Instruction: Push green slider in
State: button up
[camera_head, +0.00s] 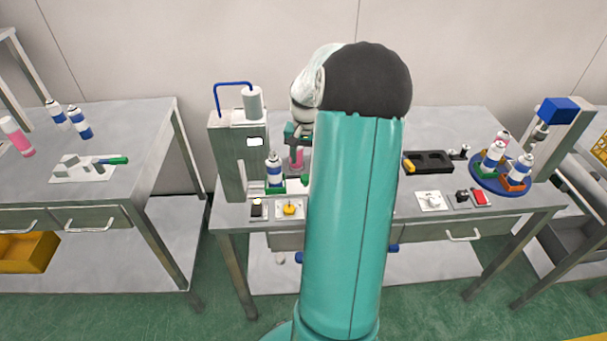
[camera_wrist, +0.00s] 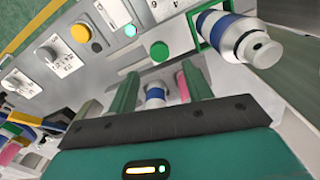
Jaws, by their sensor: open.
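A green square holder (camera_wrist: 191,34) surrounds the base of a white-and-blue can (camera_wrist: 226,33) at the upper right of the wrist view. In the head view, the green holder (camera_head: 273,189) sits at the front of the grey crimping machine (camera_head: 228,150), with the can (camera_head: 274,168) upright in it. A round green knob (camera_wrist: 159,51) lies left of the holder in the wrist view. I cannot tell whether this knob or the holder is the slider. My gripper (camera_wrist: 160,72) is open, its green fingers apart near the knob. My arm hides part of the bench.
A yellow button (camera_head: 290,209) and a dark switch (camera_head: 257,208) sit at the front edge. Right of my arm are a black tray (camera_head: 429,162) and a blue turntable (camera_head: 497,187) with several cans. Another bench (camera_head: 105,140) stands left, across a floor gap.

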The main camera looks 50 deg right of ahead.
aim_at(305, 177)
notch_tip(305, 177, down, 7)
jog(key=shift+r, duration=0.15)
grip_shut()
